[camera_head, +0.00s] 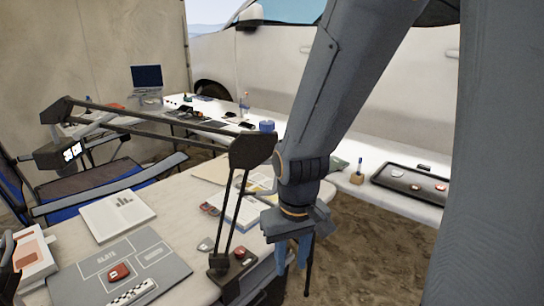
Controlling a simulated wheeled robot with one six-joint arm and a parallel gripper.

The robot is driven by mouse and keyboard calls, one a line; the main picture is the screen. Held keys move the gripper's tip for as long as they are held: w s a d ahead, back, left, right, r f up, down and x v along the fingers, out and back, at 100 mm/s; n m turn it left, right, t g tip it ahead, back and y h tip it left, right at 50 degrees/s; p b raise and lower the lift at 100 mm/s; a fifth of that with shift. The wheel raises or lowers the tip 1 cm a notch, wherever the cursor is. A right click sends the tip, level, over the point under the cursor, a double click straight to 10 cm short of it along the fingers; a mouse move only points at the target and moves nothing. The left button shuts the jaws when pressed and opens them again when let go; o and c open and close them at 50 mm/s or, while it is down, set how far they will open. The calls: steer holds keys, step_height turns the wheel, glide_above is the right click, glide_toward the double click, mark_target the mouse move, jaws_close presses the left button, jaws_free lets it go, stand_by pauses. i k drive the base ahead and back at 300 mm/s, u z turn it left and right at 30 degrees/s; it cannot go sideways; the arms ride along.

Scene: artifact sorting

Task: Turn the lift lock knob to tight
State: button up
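I cannot make out a lift lock knob for certain. A black stand (252,152) rises from the near table on two thin rods, and its long bar runs to the back left. A dark box with a lit white display (72,151) hangs near the bar's far left end. My gripper (293,257) points down just right of the stand, beyond the table edge. Its two blue fingers look apart with nothing visible between them.
The near table (180,205) holds a grey marked mat (160,272) with a red piece, papers and small pieces. A long white table (345,190) with a black tray (409,184) stands behind. A blue chair (95,180) is at left. Sandy ground shows at right.

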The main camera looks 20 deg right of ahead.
mark_target(266, 127)
steer(key=u, duration=1.6)
steer(key=k, duration=0.5)
steer(key=z, duration=1.75)
